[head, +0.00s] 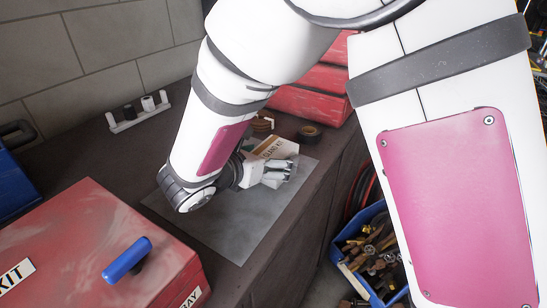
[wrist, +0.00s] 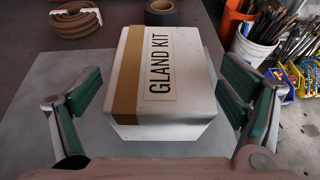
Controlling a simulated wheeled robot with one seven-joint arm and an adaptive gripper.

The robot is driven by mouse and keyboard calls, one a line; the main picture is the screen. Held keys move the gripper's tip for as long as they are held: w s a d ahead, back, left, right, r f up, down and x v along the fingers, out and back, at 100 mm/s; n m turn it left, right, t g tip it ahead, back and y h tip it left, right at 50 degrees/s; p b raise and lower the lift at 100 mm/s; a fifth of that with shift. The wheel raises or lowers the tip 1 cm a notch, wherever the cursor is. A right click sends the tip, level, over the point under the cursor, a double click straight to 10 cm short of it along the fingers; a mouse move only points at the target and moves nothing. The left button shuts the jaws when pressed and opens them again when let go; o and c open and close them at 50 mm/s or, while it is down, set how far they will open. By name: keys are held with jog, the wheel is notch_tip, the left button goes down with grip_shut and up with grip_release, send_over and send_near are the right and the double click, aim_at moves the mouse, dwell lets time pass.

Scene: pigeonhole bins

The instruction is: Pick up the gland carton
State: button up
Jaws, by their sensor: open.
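The gland carton (wrist: 190,106) is a pale box with a brown tape strip and a "GLAND KIT" label, lying on a grey mat (wrist: 40,125) in the wrist view. In the head view the carton (head: 281,148) is partly hidden behind my gripper (head: 280,173). My gripper (wrist: 160,96) is open, with one green-padded finger on each side of the carton. Gaps show between the fingers and the carton sides in the wrist view. I cannot tell how high the fingers are relative to the carton.
A brown hose coil (wrist: 75,23) and a dark tape roll (wrist: 164,12) lie behind the carton. A red kit box (head: 80,250) with a blue handle stands at front left. A small rack (head: 135,120) is at the wall. A blue bin (head: 345,262) stands beyond the bench edge.

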jog(key=shift+x, duration=0.95)
jog(key=shift+r, duration=0.1)
jog(key=c, duration=1.2)
jog(key=shift+c, duration=0.2)
jog(key=shift+r, duration=0.1)
